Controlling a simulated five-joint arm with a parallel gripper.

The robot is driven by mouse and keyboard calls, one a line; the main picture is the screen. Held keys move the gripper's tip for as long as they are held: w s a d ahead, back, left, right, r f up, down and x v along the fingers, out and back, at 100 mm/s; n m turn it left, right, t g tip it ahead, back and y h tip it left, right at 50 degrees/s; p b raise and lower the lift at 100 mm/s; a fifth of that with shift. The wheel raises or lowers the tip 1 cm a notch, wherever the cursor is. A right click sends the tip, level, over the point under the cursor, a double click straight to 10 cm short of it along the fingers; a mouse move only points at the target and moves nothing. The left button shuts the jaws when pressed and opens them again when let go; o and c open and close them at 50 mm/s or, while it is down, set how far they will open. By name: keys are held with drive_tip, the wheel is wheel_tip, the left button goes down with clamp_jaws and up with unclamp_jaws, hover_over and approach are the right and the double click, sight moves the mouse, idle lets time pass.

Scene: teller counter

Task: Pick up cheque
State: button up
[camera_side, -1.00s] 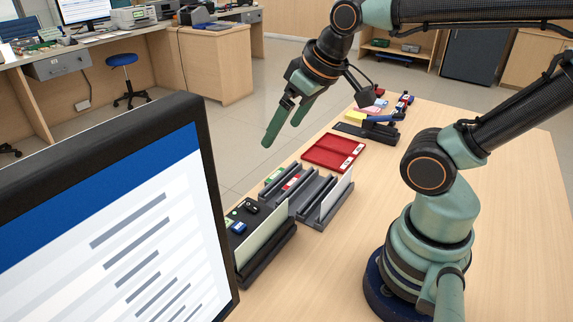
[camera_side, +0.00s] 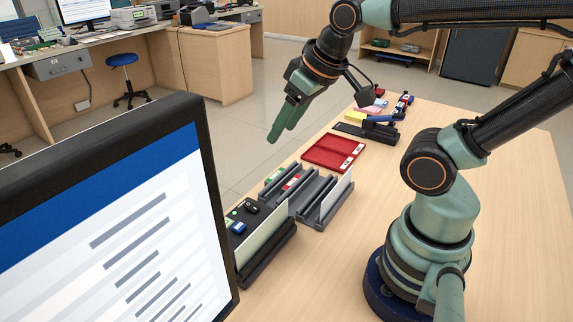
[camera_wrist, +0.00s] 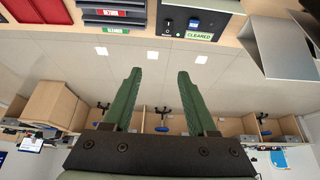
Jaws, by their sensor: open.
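Two thin pale sheets stand upright in the side view, and I cannot tell which is the cheque. One white sheet (camera_side: 337,198) stands in a grey slotted rack (camera_side: 311,221). A larger pale greenish sheet (camera_side: 262,244) stands against a black holder (camera_side: 268,262) nearer the monitor. My gripper (camera_side: 281,133) is open and empty, high above the counter's far side, fingers pointing down and left. In the wrist view my gripper (camera_wrist: 160,72) shows two green fingers apart with nothing between them. A grey-white panel (camera_wrist: 288,48) shows at that view's upper right.
A red tray (camera_side: 333,152) lies behind the rack, and a dark stand with a blue-handled item (camera_side: 380,120) is behind that. The monitor (camera_side: 110,220) blocks the left foreground. The counter (camera_side: 500,230) is bare right of my base. A green "CLEARED" label (camera_wrist: 199,35) shows in the wrist view.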

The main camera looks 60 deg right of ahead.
drive_tip(key=shift+c, duration=0.6)
drive_tip(key=n+g, duration=0.6)
drive_tip(key=n, duration=1.2)
hover_over(262, 230)
wheel_tip(262, 230, down, 8)
wheel_tip(262, 230, down, 6)
drive_tip(key=shift+s+f, duration=0.1)
drive_tip(key=shift+s, duration=0.05)
drive_tip(key=shift+w+d+f, duration=0.1)
drive_tip(key=shift+w+f, duration=0.05)
drive_tip(key=shift+f, duration=1.2)
drive_tip(key=shift+w+d+f, duration=0.1)
drive_tip(key=shift+f, duration=1.25)
